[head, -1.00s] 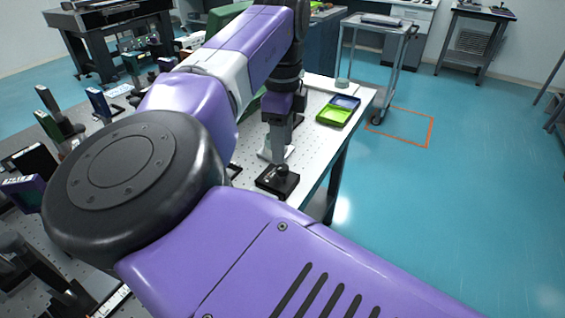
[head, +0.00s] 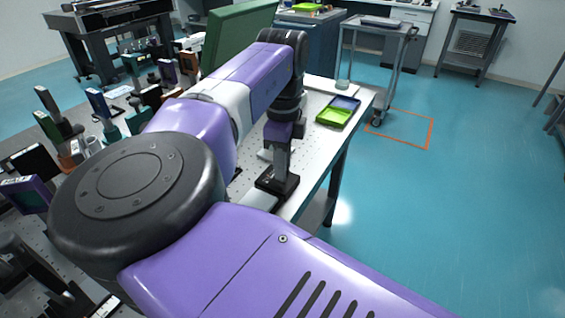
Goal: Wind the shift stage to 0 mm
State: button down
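A small black block (head: 290,188), which may be the shift stage, sits near the right edge of the perforated optical table (head: 312,150). My gripper (head: 272,178) points straight down at it, and its fingertips are at the block's top. The knob on the block is hidden behind the fingers. I cannot tell whether the fingers touch the knob or are closed around it. No scale or reading on the stage can be made out from here. A flat grey plate (head: 262,197) shows beside the block on its near side.
A tray with a lime-green part (head: 334,117) and a blue part (head: 347,103) lies behind, near the table's right edge. A large green panel (head: 228,38) stands behind my arm. Several optics mounts crowd the left. Clear floor (head: 470,200) lies to the right.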

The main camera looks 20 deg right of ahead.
jog(key=shift+r+n+p, duration=0.15)
jog(key=shift+n+p, duration=0.15)
jog(key=shift+p, duration=0.35)
jog(key=n+p, duration=0.2)
jog(key=p, duration=0.1)
jog(key=shift+r, duration=0.15)
jog(key=n+p, duration=0.3)
jog(key=p, duration=0.1)
jog(key=shift+n, duration=0.3)
jog(key=n+p, duration=0.4)
jog(key=p, duration=0.1)
jog(key=shift+n, duration=0.3)
jog(key=n+p, duration=0.4)
jog(key=p, duration=0.1)
jog(key=n+p, duration=0.3)
jog(key=n, duration=0.1)
jog(key=shift+s+p, duration=0.1)
jog(key=shift+p, duration=0.2)
jog(key=n+p, duration=0.1)
jog(key=n, duration=0.1)
jog(key=n+p, duration=0.1)
jog(key=shift+f+n+p, duration=0.2)
jog(key=shift+n+p, duration=0.15)
jog(key=shift+n, duration=0.05)
jog(key=n+p, duration=0.1)
jog(key=n, duration=0.2)
jog(key=shift+f, duration=0.1)
jog(key=shift+n, duration=2)
